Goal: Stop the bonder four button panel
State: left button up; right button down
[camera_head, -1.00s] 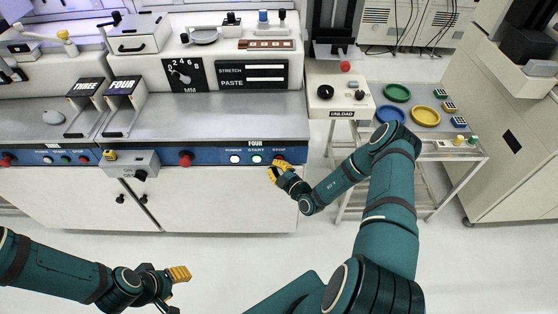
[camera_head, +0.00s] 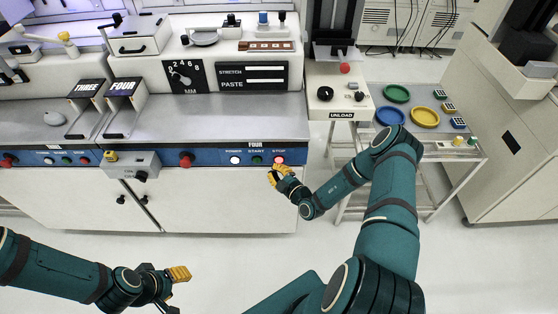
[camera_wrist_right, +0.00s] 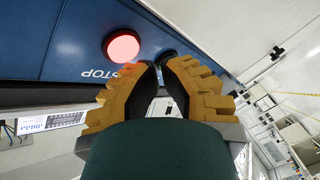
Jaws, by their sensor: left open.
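The blue strip of the panel marked FOUR (camera_head: 215,157) has a white POWER button (camera_head: 235,160), a dark green START button (camera_head: 257,160) and a brightly lit red STOP button (camera_head: 279,160). The STOP button (camera_wrist_right: 122,46) also glows in the right wrist view, apart from my fingers. My right gripper (camera_head: 275,172) is just below and in front of STOP, with nothing seen between its fingers. In the wrist view its fingertips (camera_wrist_right: 162,64) are close together; whether they are fully shut is unclear. My left gripper (camera_head: 184,275) is open and empty over the floor, well away from the panel.
A larger red knob (camera_head: 186,160) sits left of POWER on the same strip. A grey box (camera_head: 130,163) juts out further left. The unload unit (camera_head: 338,95) and a side table with coloured dishes (camera_head: 425,116) stand to the right. The floor in front is clear.

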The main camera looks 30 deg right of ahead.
jog(key=s+a, duration=0.1)
jog(key=s+p, duration=0.1)
jog(key=s, duration=0.1)
jog(key=s+a+p, duration=0.1)
jog(key=shift+s+a, duration=0.15)
jog(key=shift+a, duration=0.15)
dwell(0.4)
dwell(0.6)
